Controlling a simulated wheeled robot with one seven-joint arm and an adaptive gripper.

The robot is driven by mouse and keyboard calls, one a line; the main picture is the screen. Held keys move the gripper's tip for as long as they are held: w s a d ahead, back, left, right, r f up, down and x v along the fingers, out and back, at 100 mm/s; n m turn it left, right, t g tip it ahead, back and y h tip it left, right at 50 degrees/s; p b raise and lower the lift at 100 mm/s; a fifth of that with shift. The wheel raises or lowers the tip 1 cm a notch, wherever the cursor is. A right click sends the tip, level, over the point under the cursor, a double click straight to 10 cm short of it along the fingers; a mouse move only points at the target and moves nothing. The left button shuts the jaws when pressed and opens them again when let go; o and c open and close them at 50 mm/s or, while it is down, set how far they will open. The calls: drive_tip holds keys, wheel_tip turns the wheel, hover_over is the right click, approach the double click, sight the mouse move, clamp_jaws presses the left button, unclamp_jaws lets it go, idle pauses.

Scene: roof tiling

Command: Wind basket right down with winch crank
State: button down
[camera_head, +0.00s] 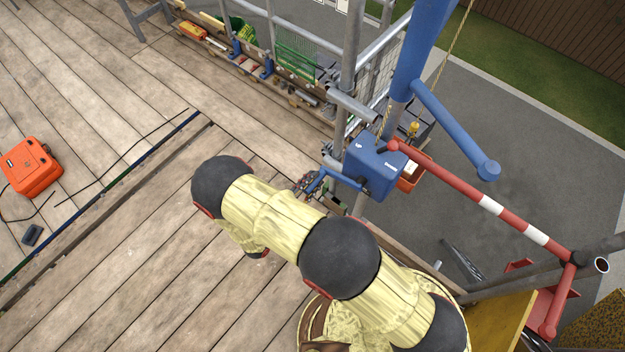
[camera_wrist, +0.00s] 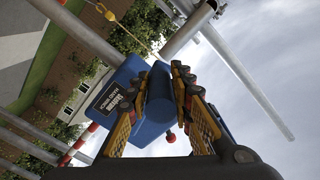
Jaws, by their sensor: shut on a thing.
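The blue winch (camera_head: 376,166), marked UP and DOWN, sits on the scaffold post at the deck's edge. Its blue crank (camera_head: 341,180) points left. In the wrist view, my gripper (camera_wrist: 158,84) is shut on the crank's blue handle (camera_wrist: 158,108), one finger on each side, with the winch housing (camera_wrist: 116,92) just behind. In the head view my own arm partly covers the gripper. An orange-red basket (camera_head: 409,180) shows behind the winch, partly hidden by it. A yellow hook fitting (camera_head: 413,129) is above it. The rope (camera_head: 456,42) hangs down near the blue hoist post.
A red-and-white barrier bar (camera_head: 491,206) runs right from the winch. A blue stub arm (camera_head: 455,132) juts from the hoist post (camera_head: 425,50). A toe board with tools (camera_head: 255,62) lines the deck's edge. An orange case (camera_head: 31,166) lies on the open planks at left.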

drive_tip(key=shift+s+d+f, duration=0.2)
drive_tip(key=shift+d+f, duration=0.05)
drive_tip(key=shift+f, duration=0.1)
drive_tip(key=c, duration=1.7)
unclamp_jaws()
drive_tip(key=shift+o, duration=0.6)
drive_tip(key=shift+a+r, duration=0.1)
drive_tip(key=v, duration=1.2)
